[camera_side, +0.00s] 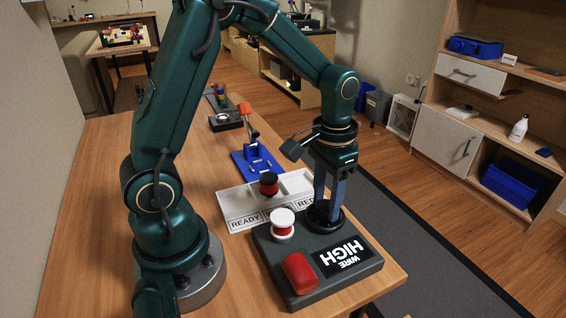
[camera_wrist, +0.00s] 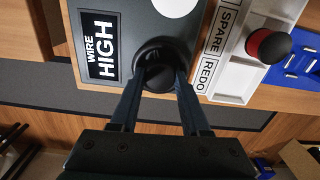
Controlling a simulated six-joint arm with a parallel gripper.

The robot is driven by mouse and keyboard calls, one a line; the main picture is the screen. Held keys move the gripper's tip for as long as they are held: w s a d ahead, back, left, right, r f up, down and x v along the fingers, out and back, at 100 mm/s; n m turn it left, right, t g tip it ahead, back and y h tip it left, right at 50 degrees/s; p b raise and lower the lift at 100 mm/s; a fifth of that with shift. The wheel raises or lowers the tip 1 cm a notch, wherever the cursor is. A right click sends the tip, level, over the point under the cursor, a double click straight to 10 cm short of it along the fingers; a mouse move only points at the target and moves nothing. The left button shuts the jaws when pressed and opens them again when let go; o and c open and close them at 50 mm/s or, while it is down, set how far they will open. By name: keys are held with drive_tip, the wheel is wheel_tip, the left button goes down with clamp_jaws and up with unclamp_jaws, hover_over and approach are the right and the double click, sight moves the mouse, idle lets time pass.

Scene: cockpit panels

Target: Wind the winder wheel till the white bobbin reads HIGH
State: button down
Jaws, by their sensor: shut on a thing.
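The dark grey winder box (camera_side: 275,262) sits near the front edge of the wooden table. Its display (camera_side: 346,256) reads WIRE HIGH, and the same text shows in the wrist view (camera_wrist: 100,48). The white bobbin (camera_side: 283,216) stands upright on the box with red wire around its middle; only its white top (camera_wrist: 174,5) shows at the wrist view's upper edge. The black winder wheel (camera_side: 324,222) is at the box's back right corner. My gripper (camera_side: 326,204) points down with its two fingers shut on the wheel's knob (camera_wrist: 158,76).
Behind stands a white tray (camera_side: 236,203) with READY, SPARE and REDO labels, holding a black-ended red bobbin (camera_side: 268,184). A blue-based stand (camera_side: 256,162) is farther back. Bare table lies at left.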

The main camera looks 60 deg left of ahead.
sight(326, 205)
drive_tip(key=shift+r, duration=0.1)
drive_tip(key=shift+c, duration=1.9)
unclamp_jaws()
drive_tip(key=shift+r, duration=2.55)
